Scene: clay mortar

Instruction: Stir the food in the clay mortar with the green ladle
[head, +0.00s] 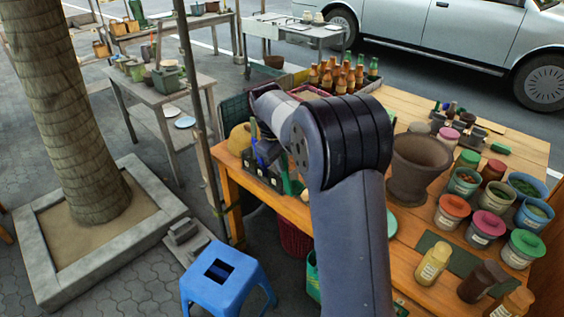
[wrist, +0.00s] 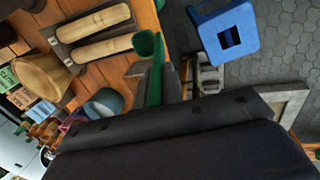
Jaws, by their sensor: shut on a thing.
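The clay mortar (head: 418,165) is a deep grey-brown bowl standing on the wooden table, just right of my arm in the head view. Its inside is dark, and I cannot make out the food. The green ladle (wrist: 154,88) shows in the wrist view, its round cup at the upper end. My gripper (wrist: 168,82) is shut on the ladle's handle; the dark wrist housing hides the lower part of the grip. In the head view my gripper (head: 268,153) is mostly hidden behind my arm, left of the mortar and near the utensil box.
Several lidded jars (head: 486,223) crowd the table's right side. A crate of bottles (head: 338,78) stands behind my arm. A dark utensil box (head: 262,172) sits at the left table edge. A blue stool (head: 222,272) stands on the paving; it also shows in the wrist view (wrist: 228,32).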

